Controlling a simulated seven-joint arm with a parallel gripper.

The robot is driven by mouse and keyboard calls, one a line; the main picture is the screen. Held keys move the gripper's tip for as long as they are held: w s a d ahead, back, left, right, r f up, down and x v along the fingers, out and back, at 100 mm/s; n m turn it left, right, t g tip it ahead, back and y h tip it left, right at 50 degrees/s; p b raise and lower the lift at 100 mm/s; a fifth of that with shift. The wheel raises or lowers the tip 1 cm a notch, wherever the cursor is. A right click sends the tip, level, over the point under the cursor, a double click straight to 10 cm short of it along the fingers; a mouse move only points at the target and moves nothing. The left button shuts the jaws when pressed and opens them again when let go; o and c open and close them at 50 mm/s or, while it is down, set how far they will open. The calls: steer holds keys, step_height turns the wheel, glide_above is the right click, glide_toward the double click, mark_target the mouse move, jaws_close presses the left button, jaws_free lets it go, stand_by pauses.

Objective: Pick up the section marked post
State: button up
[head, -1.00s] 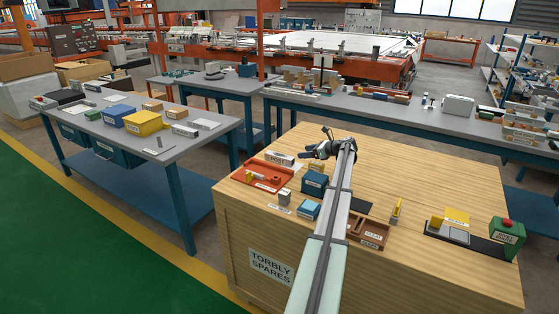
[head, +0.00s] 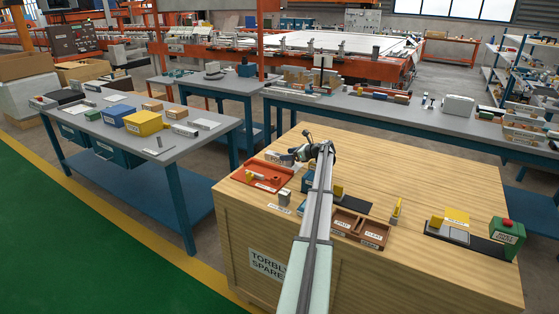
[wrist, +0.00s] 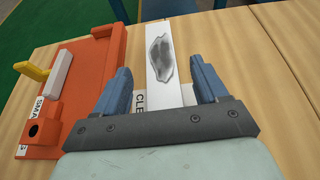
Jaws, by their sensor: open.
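A long white section (wrist: 173,88) with a dark grey smear on top lies between my fingers in the wrist view, beside the orange tray. A label partly hidden by my left finger reads "CLE". In the head view a pale labelled section (head: 275,156) lies behind the orange tray; its label is too small to read surely. I cannot make out the word post on any section. My gripper (wrist: 161,66) is open, one finger on each side of the white section. In the head view my gripper (head: 302,153) is at the section's right end. Whether the fingers touch it I cannot tell.
The orange tray (wrist: 88,85) holds a yellow-and-white piece, left of my gripper. In the head view a blue box (head: 308,182) and a brown two-part tray (head: 361,229) stand nearer, partly behind my arm. A green box with a red button (head: 507,236) stands far right.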

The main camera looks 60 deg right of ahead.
steer(key=x, duration=0.3)
steer(key=shift+w+f, duration=0.2)
steer(key=shift+w, duration=0.05)
steer(key=c, duration=1.2)
steer(key=shift+r, duration=0.15)
